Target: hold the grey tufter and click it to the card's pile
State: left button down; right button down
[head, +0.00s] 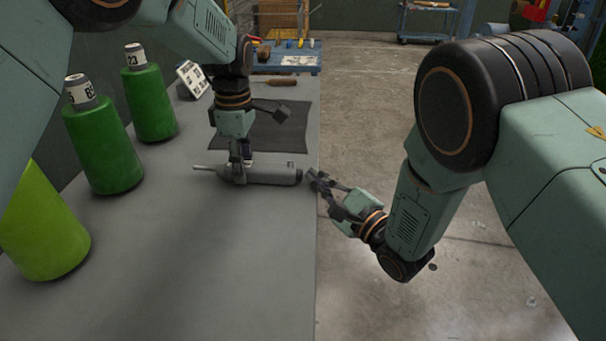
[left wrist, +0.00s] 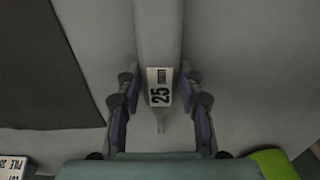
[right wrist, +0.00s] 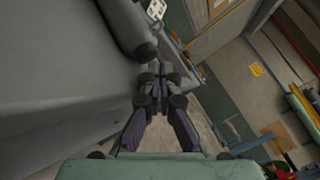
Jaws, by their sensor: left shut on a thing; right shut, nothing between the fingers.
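The grey tufter (head: 272,174) lies level, low over or on the grey table; I cannot tell if it touches. My left gripper (head: 238,170) is shut on its body from above. In the left wrist view the tufter (left wrist: 158,35) runs between the fingers and bears a white label reading 25 (left wrist: 160,87). My right gripper (head: 316,178) is shut and empty beside the tufter's right end, at the table edge; its fingertips meet in the right wrist view (right wrist: 157,88). A white printed card (head: 193,79) stands tilted at the back left; its corner shows PILE in the left wrist view (left wrist: 14,165).
Green yarn cones (head: 103,145) stand along the table's left side, one lime (head: 42,228). A dark mat (head: 285,130) lies behind the tufter. A blue bench with tools (head: 290,62) is at the back. The table's front is clear; its right edge drops to open concrete floor.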

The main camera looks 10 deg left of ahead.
jog(key=shift+a, duration=0.6)
dwell(0.6)
dwell(0.3)
jog(key=shift+d, duration=1.05)
jog(key=shift+d, duration=2.5)
pick_arm(q)
jog(key=c, duration=0.8)
grip_release()
jog(key=shift+o, duration=0.2)
